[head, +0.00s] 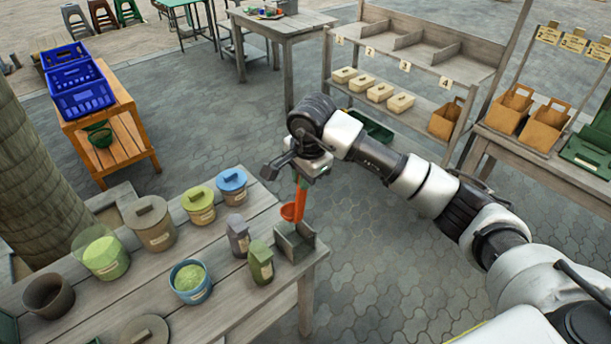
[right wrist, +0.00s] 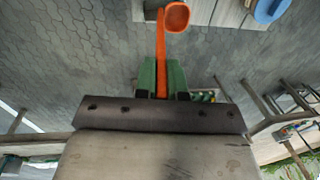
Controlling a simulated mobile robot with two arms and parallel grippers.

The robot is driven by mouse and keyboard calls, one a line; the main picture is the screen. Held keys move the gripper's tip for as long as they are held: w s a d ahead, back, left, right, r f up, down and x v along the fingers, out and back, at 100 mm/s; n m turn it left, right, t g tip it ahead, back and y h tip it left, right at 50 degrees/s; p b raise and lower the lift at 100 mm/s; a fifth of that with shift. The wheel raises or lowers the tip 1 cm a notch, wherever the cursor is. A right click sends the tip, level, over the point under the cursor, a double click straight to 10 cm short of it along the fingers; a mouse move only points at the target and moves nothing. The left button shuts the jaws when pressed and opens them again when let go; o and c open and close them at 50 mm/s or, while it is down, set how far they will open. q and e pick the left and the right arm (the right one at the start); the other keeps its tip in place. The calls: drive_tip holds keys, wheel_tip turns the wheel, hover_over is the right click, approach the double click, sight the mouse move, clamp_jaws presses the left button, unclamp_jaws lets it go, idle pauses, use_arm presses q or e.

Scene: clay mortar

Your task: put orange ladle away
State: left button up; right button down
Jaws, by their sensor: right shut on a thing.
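The orange ladle (head: 299,203) hangs upright from my right gripper (head: 304,176), bowl at the lower end, above the right end of the wooden table. The right gripper is shut on its handle. In the right wrist view the ladle (right wrist: 161,55) sticks out from between the green fingers of the gripper (right wrist: 161,80), with its bowl at the top. A small grey open box (head: 294,243) stands at the table's right corner, just below the ladle; whether the ladle touches it I cannot tell. My left gripper is not in view.
The table (head: 240,297) holds several pots and canisters, including a blue-lidded one (head: 232,182), a green canister (head: 260,264) and a purple-grey one (head: 238,236) close to the grey box. A shelf with numbered bays (head: 415,62) stands behind. Paved floor is free beyond the table.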

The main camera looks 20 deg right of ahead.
wheel_tip(320, 180, down, 12)
drive_tip(key=b, duration=0.9)
drive_tip(key=shift+f, duration=0.15)
drive_tip(key=shift+d, duration=0.1)
drive_tip(key=c, duration=1.1)
unclamp_jaws()
